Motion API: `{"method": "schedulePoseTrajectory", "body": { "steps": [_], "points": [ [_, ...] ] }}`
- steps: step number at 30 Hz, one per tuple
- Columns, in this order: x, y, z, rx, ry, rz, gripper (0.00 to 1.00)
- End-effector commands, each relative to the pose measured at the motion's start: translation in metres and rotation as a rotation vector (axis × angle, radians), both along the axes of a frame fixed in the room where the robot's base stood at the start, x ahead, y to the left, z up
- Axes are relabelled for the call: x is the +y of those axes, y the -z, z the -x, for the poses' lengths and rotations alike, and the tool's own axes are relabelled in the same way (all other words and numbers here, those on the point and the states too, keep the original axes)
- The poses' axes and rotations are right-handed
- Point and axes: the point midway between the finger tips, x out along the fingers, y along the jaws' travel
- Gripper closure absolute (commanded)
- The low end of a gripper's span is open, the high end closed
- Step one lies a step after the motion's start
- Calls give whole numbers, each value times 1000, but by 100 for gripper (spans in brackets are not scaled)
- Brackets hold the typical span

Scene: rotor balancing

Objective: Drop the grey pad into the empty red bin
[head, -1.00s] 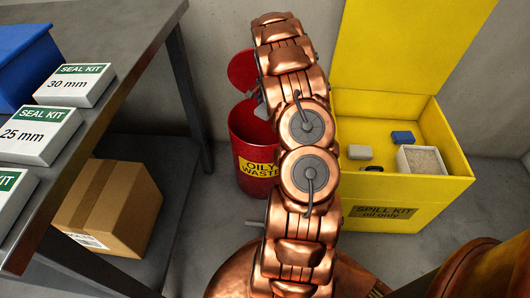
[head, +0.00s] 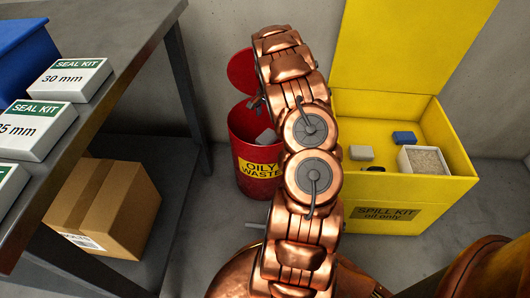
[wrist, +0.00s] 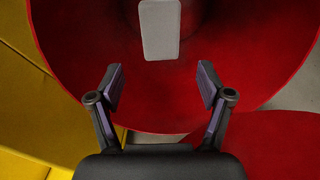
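The red bin (head: 247,180) labelled OILY WASTE stands on the floor behind my arm, its red lid (head: 241,70) raised behind it. The grey pad (head: 267,137) shows inside the bin's mouth, partly hidden by my arm. In the wrist view the pad (wrist: 160,30) is beyond my fingertips and apart from them, against the red inside of the bin (wrist: 80,50). I cannot tell whether it is falling or at rest. My gripper (wrist: 161,82) is open and empty over the bin; in the head view its fingers (head: 256,103) show beside my arm.
A yellow spill kit box (head: 420,195) stands open to the right, holding another grey block (head: 361,153), a blue block (head: 403,138) and a white tray of granules (head: 423,160). A metal table (head: 125,45) with seal kit boxes is at left, a cardboard box (head: 110,205) beneath.

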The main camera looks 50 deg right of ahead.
Motion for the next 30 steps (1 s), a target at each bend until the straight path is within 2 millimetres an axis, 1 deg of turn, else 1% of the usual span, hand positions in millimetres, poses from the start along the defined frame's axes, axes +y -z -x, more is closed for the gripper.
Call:
{"method": "schedulePoseTrajectory", "body": {
  "steps": [1,3,13,17,20,23,26,30],
  "points": [
    [0,0,0,0,0,0,13],
    [0,0,0,0,0,0,7],
    [0,-1,0,0,0,0,7],
    [0,-6,-1,-1,-1,2,7],
    [-1,-15,-1,-2,0,3,7],
    [0,-29,-1,-3,0,3,7],
    [0,-45,-1,-2,-1,2,7],
    [0,-72,-1,-3,-1,2,7]
  ]
}}
